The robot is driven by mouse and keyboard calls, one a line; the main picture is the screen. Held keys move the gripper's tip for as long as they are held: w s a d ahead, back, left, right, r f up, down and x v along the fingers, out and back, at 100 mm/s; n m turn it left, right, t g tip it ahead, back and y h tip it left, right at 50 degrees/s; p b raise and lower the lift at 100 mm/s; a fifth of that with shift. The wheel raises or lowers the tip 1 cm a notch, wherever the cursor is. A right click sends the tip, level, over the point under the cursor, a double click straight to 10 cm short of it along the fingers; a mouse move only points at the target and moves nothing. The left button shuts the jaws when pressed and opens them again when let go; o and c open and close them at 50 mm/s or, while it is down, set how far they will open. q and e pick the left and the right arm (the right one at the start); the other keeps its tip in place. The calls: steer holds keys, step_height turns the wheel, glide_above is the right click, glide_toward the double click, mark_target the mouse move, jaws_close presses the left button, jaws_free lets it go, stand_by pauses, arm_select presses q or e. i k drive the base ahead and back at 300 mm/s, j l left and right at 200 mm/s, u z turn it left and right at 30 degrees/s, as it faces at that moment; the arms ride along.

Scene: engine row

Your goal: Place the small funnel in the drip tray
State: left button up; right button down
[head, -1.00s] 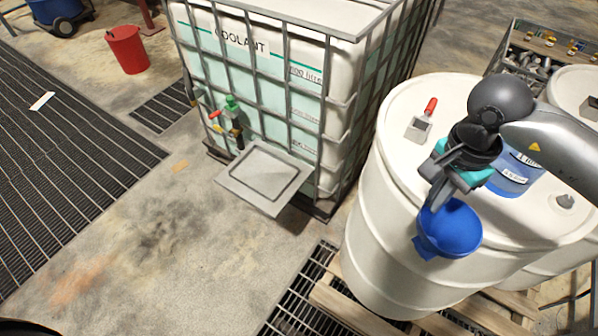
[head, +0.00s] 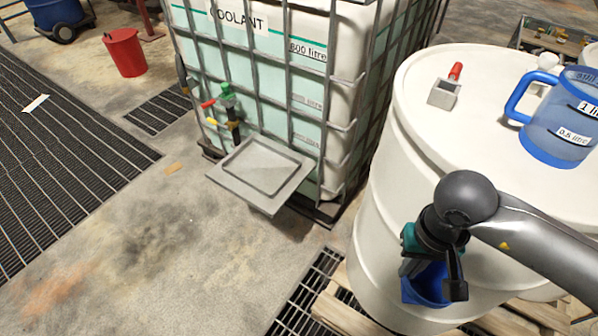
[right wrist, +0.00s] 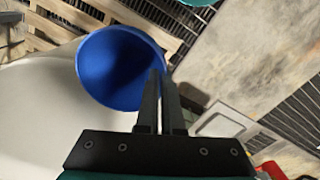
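The small funnel (head: 424,287) is blue, and in the head view it hangs below my right gripper (head: 433,281), in front of the white drum's side. In the right wrist view the funnel (right wrist: 120,66) shows its open mouth, with its right rim at the fingers of my right gripper (right wrist: 160,85). The fingers are nearly together, shut on the rim. The grey drip tray (head: 261,172) is a shallow shelf at the front of the coolant tank, left of the gripper and apart from it. The tray looks empty. My left gripper is in neither view.
The white drum (head: 400,200) stands on a wooden pallet (head: 345,312). The caged coolant tank (head: 270,75) has a green-topped tap (head: 228,98) above the tray.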

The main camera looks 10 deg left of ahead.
mark_target(260, 168)
steer(key=i+j+z, duration=0.1)
steer(key=i+j, duration=0.15)
steer(key=i+j+z, duration=0.15)
steer(key=j, duration=0.25)
steer(key=i+j+z, duration=0.1)
steer(key=i+j, duration=0.15)
steer(key=i+j+z, duration=0.1)
steer(key=j, duration=0.35)
steer(key=i+j+z, duration=0.15)
steer(key=j, duration=0.25)
steer(key=i+j+z, duration=0.1)
steer(key=i+j, duration=0.2)
steer(key=i+j+z, duration=0.1)
steer(key=j, duration=0.45)
steer(key=i+j+z, duration=0.1)
steer(key=j, duration=0.3)
